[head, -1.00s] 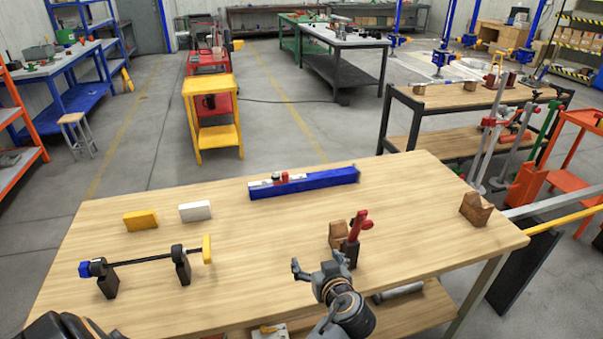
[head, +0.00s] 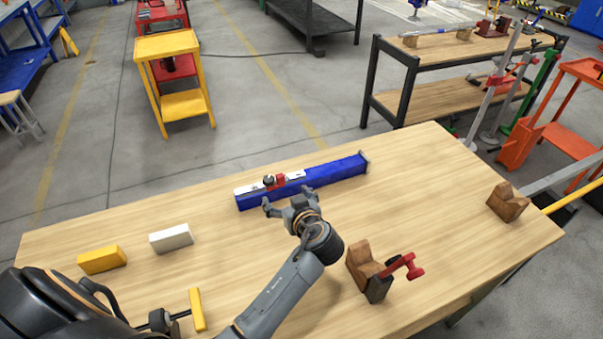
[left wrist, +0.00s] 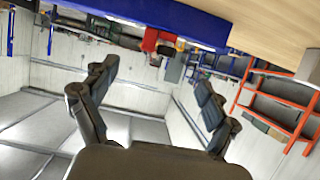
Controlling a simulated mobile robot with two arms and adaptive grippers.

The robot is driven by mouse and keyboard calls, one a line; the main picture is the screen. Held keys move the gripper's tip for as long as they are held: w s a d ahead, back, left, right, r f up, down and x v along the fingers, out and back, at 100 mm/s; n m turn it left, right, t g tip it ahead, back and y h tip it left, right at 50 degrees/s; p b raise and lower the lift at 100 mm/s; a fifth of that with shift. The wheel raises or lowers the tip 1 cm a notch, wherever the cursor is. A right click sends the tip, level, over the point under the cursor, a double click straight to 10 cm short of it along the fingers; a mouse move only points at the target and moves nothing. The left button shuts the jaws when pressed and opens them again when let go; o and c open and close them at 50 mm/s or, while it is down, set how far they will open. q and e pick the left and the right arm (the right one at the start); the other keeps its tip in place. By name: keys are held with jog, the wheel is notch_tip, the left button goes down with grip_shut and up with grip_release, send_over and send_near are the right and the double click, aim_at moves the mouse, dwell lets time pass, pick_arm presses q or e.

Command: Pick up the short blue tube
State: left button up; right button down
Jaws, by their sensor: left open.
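The short blue tube (head: 340,173) is a square blue bar lying on the wooden table, tilted up to the right in the head view. A white strip with red and dark parts (head: 270,183) lies along its left half. My left gripper (head: 288,200) is open and empty at the near side of the tube, close to its left half. I cannot tell whether it touches. In the left wrist view the tube (left wrist: 175,18) crosses the top, outside the open fingers (left wrist: 155,85). My right gripper is not in view.
On the wooden table (head: 250,245) are a yellow block (head: 102,260), a white block (head: 171,238), a wooden V-block (head: 363,262) beside a red-handled clamp (head: 404,267), and another wooden V-block (head: 508,202).

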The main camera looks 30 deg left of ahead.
aim_at(275, 182)
pick_arm(q)
jog(key=p+x, duration=0.1)
jog(key=x, duration=0.5)
jog(key=shift+r, duration=0.15)
jog(key=shift+w+a+f, duration=0.3)
jog(key=shift+a, duration=0.15)
jog(key=shift+w+a, duration=0.15)
jog(key=shift+w+a+p, duration=0.2)
jog(key=shift+a+p, duration=0.05)
jog(key=shift+p, duration=0.25)
jog(key=x, duration=0.3)
jog(key=shift+w+f+p, duration=0.15)
jog(key=shift+p, duration=0.25)
jog(key=shift+w+a+f, duration=0.2)
jog(key=shift+a+f, duration=0.05)
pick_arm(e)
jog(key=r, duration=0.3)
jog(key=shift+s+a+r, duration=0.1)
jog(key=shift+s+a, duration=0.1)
